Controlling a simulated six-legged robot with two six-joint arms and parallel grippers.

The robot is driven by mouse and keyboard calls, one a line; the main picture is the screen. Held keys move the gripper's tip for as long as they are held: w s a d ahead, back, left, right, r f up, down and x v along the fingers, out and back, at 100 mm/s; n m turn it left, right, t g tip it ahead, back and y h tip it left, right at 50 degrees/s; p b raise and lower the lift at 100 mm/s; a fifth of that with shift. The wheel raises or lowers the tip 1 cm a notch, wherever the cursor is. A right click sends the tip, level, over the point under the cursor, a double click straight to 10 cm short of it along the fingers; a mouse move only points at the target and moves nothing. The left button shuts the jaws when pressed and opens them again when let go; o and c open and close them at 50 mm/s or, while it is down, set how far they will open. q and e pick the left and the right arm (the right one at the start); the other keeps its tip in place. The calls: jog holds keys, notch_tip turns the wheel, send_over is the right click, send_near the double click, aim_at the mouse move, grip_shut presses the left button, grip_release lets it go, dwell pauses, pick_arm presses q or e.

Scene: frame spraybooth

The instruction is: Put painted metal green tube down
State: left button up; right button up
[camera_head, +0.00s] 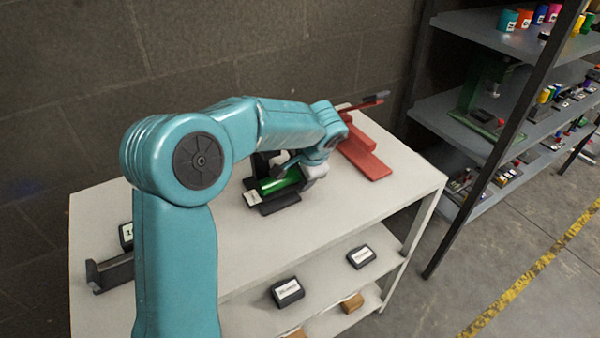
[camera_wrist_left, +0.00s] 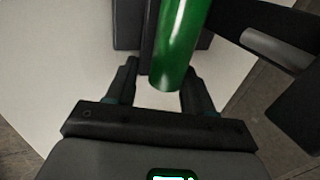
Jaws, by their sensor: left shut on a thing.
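The shiny green metal tube (camera_head: 280,183) is at my left gripper (camera_head: 290,172), above the white table (camera_head: 345,205). My left gripper is shut on the tube; the arm partly hides this in the head view. In the left wrist view the tube (camera_wrist_left: 178,45) lies lengthwise, its near end between the two dark fingers of the gripper (camera_wrist_left: 160,92). A black holder (camera_head: 272,206) with a white label is just below and around the tube. I cannot tell whether the tube touches it. My right gripper is not in view.
A red stand (camera_head: 365,160) is right of the holder, close to my left wrist. Another dark holder (camera_head: 112,272) is at the table's left end. Black labelled boxes (camera_head: 287,292) lie on the lower shelf. A grey rack (camera_head: 470,130) stands at right. The table front is clear.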

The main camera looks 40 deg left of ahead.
pick_arm(q)
jog(key=shift+f, duration=0.15)
jog(key=o, duration=1.1)
jog(key=shift+o, duration=0.2)
